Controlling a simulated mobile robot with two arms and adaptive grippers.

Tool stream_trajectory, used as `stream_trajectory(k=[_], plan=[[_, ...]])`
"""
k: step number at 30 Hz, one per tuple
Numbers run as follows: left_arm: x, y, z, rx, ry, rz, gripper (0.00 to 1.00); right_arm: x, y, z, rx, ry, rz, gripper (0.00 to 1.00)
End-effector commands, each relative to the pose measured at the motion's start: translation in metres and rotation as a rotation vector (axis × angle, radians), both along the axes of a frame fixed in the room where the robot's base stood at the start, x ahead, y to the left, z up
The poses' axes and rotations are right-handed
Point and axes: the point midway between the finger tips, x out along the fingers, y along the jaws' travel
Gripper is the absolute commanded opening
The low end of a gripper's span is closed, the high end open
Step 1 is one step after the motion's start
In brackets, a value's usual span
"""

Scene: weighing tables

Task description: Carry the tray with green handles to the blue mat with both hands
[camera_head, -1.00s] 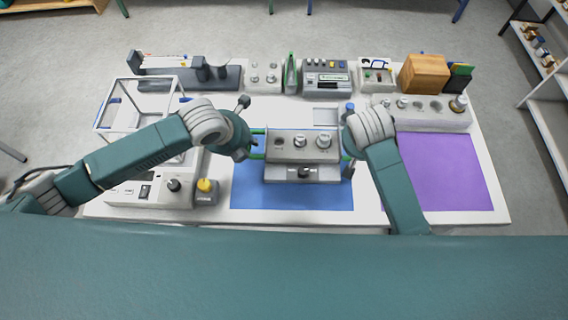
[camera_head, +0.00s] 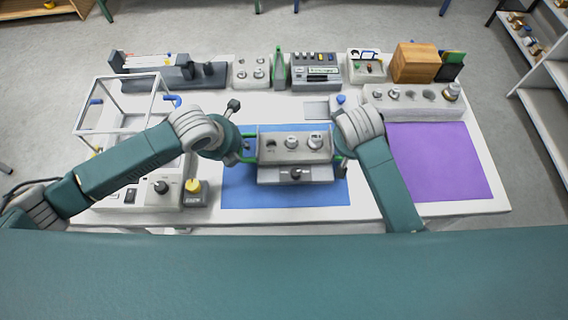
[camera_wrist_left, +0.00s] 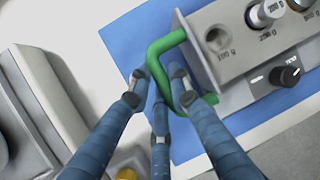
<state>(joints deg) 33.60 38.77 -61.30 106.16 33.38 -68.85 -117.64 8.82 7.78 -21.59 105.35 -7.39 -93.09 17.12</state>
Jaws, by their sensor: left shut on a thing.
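The grey tray (camera_head: 264,157) with green handles is over the blue mat (camera_head: 240,191), level, with several metal weights in sockets and a dark knob on its front. I cannot tell whether it touches the mat. My left gripper (camera_head: 244,150) is at the tray's left green handle (camera_head: 252,135). In the left wrist view my left gripper (camera_wrist_left: 160,88) has its blue fingers closed around that handle (camera_wrist_left: 165,47). My right gripper (camera_head: 345,162) is at the tray's right end, mostly hidden by my own wrist, and so is the right handle.
A glass-walled balance (camera_head: 130,195) with a yellow-knobbed box (camera_head: 195,195) stands to the left. A purple mat (camera_head: 440,165) lies to the right. A weight block (camera_head: 415,100), a wooden box (camera_head: 413,62) and a console (camera_head: 316,72) line the back.

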Motion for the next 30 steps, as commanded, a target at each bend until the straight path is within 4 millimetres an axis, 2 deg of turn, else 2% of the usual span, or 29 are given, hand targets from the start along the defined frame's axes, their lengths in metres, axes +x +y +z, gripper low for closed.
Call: stream_trajectory(k=[5,6,8,17,20,23,30], plan=[[0.001,-0.001,-0.014,-0.002,-0.004,-0.002,0.00,0.002,0.000,-0.013,0.000,-0.006,0.001,0.00],[0.000,0.000,-0.012,0.000,0.000,-0.002,0.24,0.001,0.000,-0.011,0.001,-0.002,0.001,0.24],[-0.001,0.000,-0.011,0.001,0.001,-0.002,0.36,0.000,0.000,-0.011,0.001,-0.002,0.001,0.36],[0.000,0.000,-0.010,0.000,0.000,-0.001,0.37,0.000,0.000,-0.011,0.000,0.000,0.000,0.37],[-0.002,0.001,-0.004,0.000,-0.002,-0.001,0.37,0.000,0.000,-0.011,0.000,0.000,0.000,0.37],[-0.007,0.004,0.009,0.000,-0.004,-0.001,0.37,0.000,0.000,-0.011,0.000,0.000,0.000,0.37],[-0.028,0.013,0.056,0.002,-0.005,-0.003,0.37,0.000,0.000,-0.011,0.000,0.000,0.000,0.37]])
